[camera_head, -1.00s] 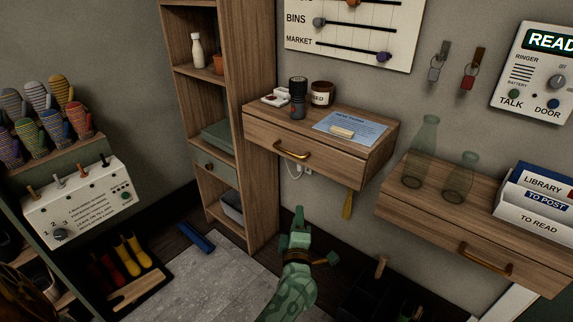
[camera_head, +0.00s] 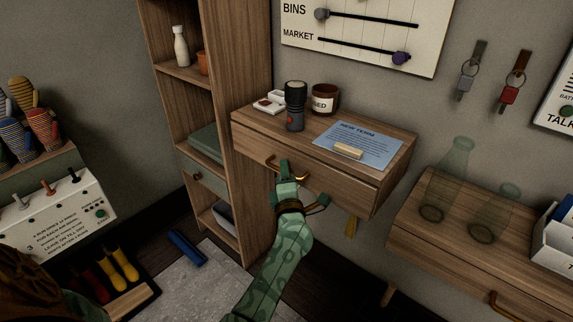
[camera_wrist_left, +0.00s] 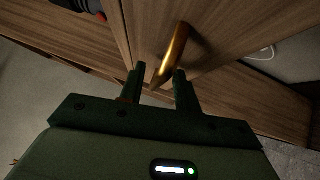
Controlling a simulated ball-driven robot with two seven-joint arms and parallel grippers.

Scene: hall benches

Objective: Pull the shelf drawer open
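The wall shelf (camera_head: 250,118) has a wooden drawer (camera_head: 345,188) with a curved brass handle (camera_head: 271,162). The drawer front looks flush with the shelf, so the drawer appears closed. My left gripper (camera_head: 288,172) is at the handle and hides part of it in the head view. In the left wrist view, the two dark fingers of my left gripper (camera_wrist_left: 159,85) stand apart, with the brass handle (camera_wrist_left: 172,52) reaching down between them. A gap shows beside the handle; I cannot tell whether either finger touches it. My right gripper is not in view.
On the shelf top are a dark flashlight (camera_head: 295,105), a brown jar (camera_head: 325,99), a small white tray (camera_head: 270,102) and a blue notice (camera_head: 358,145). A tall bookcase (camera_head: 248,190) stands close left. A second shelf (camera_head: 455,235) with glass bottles is at right.

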